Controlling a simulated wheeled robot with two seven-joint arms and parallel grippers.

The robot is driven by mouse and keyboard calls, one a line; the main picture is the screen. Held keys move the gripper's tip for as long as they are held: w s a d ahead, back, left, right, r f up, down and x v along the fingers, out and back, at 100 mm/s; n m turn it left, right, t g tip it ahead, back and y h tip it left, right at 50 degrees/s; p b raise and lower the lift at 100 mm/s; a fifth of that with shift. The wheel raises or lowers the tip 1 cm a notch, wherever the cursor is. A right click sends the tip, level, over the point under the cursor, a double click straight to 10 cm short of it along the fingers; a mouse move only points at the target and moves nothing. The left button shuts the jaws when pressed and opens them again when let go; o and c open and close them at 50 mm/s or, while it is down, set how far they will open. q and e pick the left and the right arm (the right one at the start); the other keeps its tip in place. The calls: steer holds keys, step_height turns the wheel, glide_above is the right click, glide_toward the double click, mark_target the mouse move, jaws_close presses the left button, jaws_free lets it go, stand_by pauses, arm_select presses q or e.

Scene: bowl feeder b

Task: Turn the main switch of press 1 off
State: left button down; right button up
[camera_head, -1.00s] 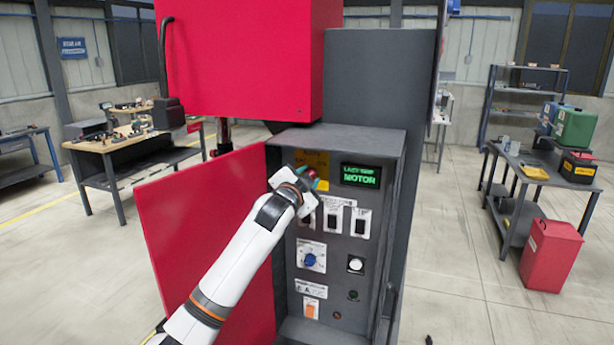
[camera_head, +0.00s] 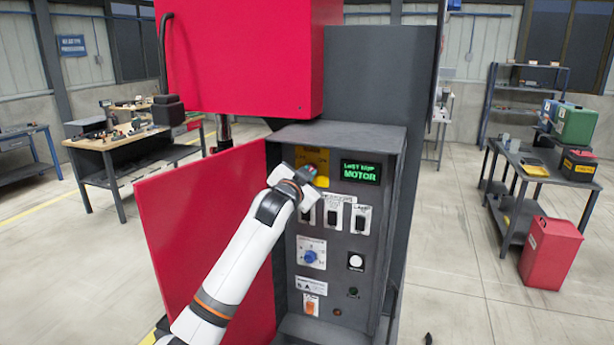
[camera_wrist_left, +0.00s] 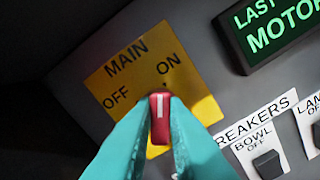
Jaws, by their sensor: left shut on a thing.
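The red main switch knob (camera_wrist_left: 160,118) sits on a yellow plate (camera_wrist_left: 125,80) marked MAIN, OFF and ON. The knob's white line points up in the left wrist view, toward the mark by ON. My left gripper (camera_wrist_left: 160,125) has its teal fingers shut on the knob, one on each side. In the head view the gripper (camera_head: 306,175) is at the upper left of the dark control panel, covering the knob's lower side. The yellow plate shows behind it (camera_head: 312,157). My right gripper is not in view.
A lit green display (camera_head: 360,173) reading MOTOR is right of the plate. Below are breaker switches (camera_head: 333,215), a blue selector (camera_head: 310,257), a white button (camera_head: 356,262) and an orange switch (camera_head: 310,307). The open red door (camera_head: 200,220) stands left of the panel.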

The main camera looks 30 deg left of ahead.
arm_select(q)
steer(key=shift+a+f+n, duration=0.1)
steer(key=shift+a+n, duration=0.05)
steer(key=shift+n, duration=3.8)
steer(key=shift+a+n, duration=0.15)
steer(key=shift+n, duration=3.8)
steer(key=c, duration=1.4)
jaws_free()
steer(key=shift+c, duration=0.2)
steer(key=shift+s, duration=0.1)
